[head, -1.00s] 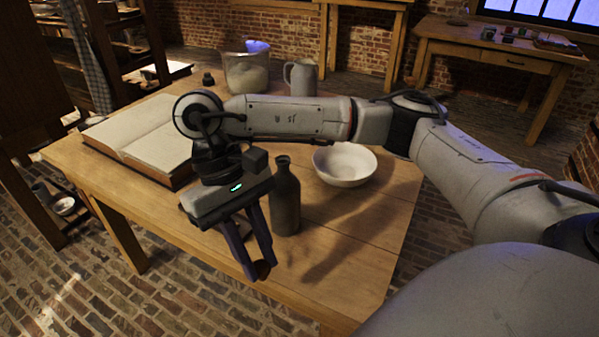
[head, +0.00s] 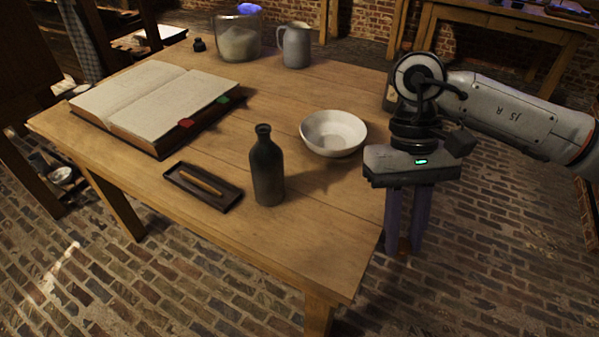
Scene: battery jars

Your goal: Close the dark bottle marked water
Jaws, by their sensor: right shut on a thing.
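The dark bottle (head: 267,172) stands upright near the front of the wooden table. I see no stopper in its mouth, and no marking is readable from here. My right gripper (head: 404,246) points down beside the table's right edge, well to the right of the bottle and apart from it. It is shut on a small brown thing (head: 404,244) at its fingertips, perhaps a cork; it is mostly hidden between the fingers. My left gripper is not in view.
A white bowl (head: 333,132) stands behind and right of the bottle. A small dark tray (head: 229,200) with a brown stick lies left of it. An open book (head: 150,100), a grey jug (head: 295,46) and a glass jar (head: 236,38) are farther back. The table's front right is clear.

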